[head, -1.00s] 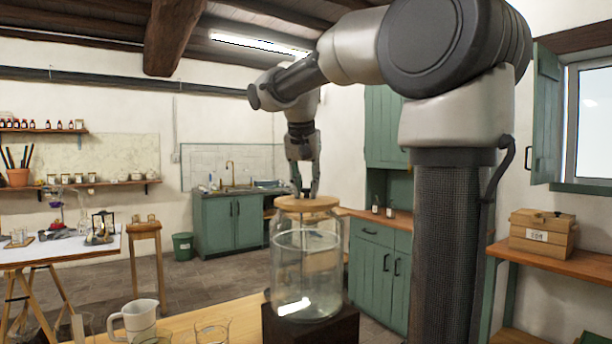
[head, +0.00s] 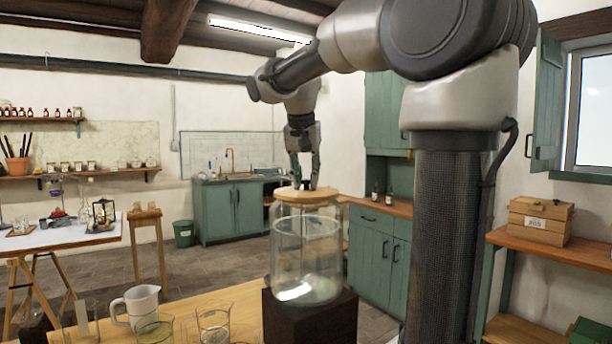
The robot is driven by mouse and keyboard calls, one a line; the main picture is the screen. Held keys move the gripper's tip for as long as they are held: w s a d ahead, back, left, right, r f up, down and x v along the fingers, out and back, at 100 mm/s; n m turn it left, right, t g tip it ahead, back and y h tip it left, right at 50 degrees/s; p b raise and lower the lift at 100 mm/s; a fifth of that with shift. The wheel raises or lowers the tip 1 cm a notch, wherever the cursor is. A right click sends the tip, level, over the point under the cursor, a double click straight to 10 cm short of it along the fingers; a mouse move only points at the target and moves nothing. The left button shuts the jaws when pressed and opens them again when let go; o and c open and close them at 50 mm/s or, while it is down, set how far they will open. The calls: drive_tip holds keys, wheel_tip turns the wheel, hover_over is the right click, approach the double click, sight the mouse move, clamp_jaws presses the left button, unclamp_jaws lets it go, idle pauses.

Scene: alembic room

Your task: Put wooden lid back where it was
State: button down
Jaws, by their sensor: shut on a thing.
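The wooden lid (head: 306,195) is a round, pale disc at the mouth of a large glass jar (head: 306,250). It looks level or nearly so; whether it is fully seated on the rim I cannot tell. The jar holds clear liquid and stands on a dark block (head: 310,318) on the wooden table. My gripper (head: 304,184) points down above the jar, its fingers shut at the lid's top centre. The part it grips, likely a knob, is hidden by the fingers.
A white jug (head: 140,306) and glass beakers (head: 214,326) stand on the wooden table (head: 245,300) left of the jar. A green cabinet (head: 380,250) is behind right. A wooden box (head: 540,222) sits on a shelf at the right.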

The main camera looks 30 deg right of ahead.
drive_tip(key=shift+f, duration=0.1)
drive_tip(key=c, duration=1.1)
unclamp_jaws()
drive_tip(key=v, duration=1.2)
drive_tip(key=s+f+n+y, duration=0.1)
drive_tip(key=s+f+n, duration=0.2)
drive_tip(key=s+f, duration=0.3)
drive_tip(key=s+a+f+n+y, duration=0.1)
drive_tip(key=s+f+n, duration=0.2)
drive_tip(key=s+f, duration=0.4)
drive_tip(key=s+f+n+t+y, duration=0.1)
drive_tip(key=s+f, duration=0.5)
drive_tip(key=f, duration=0.8)
drive_tip(key=shift+s+a+f+n, duration=0.1)
drive_tip(key=shift+s+a+n, duration=0.25)
drive_tip(key=shift+n, duration=0.55)
